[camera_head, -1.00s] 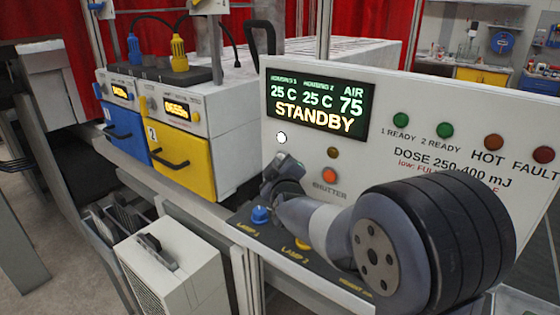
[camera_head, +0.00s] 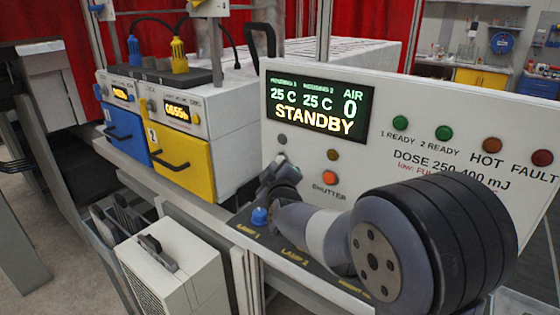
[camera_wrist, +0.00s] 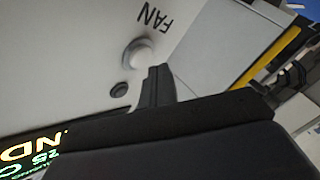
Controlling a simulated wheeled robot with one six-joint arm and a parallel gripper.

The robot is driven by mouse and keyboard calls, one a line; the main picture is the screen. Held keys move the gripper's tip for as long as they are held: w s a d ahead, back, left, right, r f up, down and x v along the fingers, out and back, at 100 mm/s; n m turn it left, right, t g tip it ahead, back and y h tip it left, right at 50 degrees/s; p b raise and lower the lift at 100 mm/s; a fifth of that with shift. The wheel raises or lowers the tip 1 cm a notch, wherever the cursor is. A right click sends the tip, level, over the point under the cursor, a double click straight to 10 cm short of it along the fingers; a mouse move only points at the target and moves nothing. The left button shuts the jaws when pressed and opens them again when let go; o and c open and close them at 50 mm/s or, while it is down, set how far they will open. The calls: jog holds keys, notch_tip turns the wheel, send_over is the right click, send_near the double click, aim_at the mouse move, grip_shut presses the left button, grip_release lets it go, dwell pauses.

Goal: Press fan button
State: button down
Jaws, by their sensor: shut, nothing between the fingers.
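The fan button (camera_wrist: 138,53) is a round white knob beside the word FAN on the pale panel (camera_wrist: 70,60) in the wrist view. A small grey lamp (camera_wrist: 120,90) sits near it; in the head view this lamp (camera_head: 281,139) is unlit. My gripper (camera_wrist: 157,82) is shut and empty, its fingertips very close to the button; I cannot tell whether they touch it. In the head view my gripper (camera_head: 277,167) is at the panel's left side and hides the button. The display (camera_head: 316,109) reads STANDBY, AIR 0.
An orange shutter button (camera_head: 330,178) is right of my gripper. A blue lamp 1 knob (camera_head: 259,216) is on the ledge below it. Blue (camera_head: 124,134) and yellow (camera_head: 182,163) housings stand left, with a white unit (camera_head: 175,270) below.

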jog(key=s+a+p, duration=0.1)
jog(key=s, duration=0.1)
jog(key=s+a+p, duration=0.1)
jog(key=s+a, duration=0.1)
dwell(0.6)
dwell(0.5)
jog(key=s+a+p, duration=0.1)
jog(key=s+a, duration=0.1)
jog(key=s, duration=0.1)
jog(key=shift+a+p, duration=0.2)
jog(key=shift+p, duration=0.15)
jog(key=shift+w+d, duration=0.1)
jog(key=shift+w, duration=0.05)
dwell(0.4)
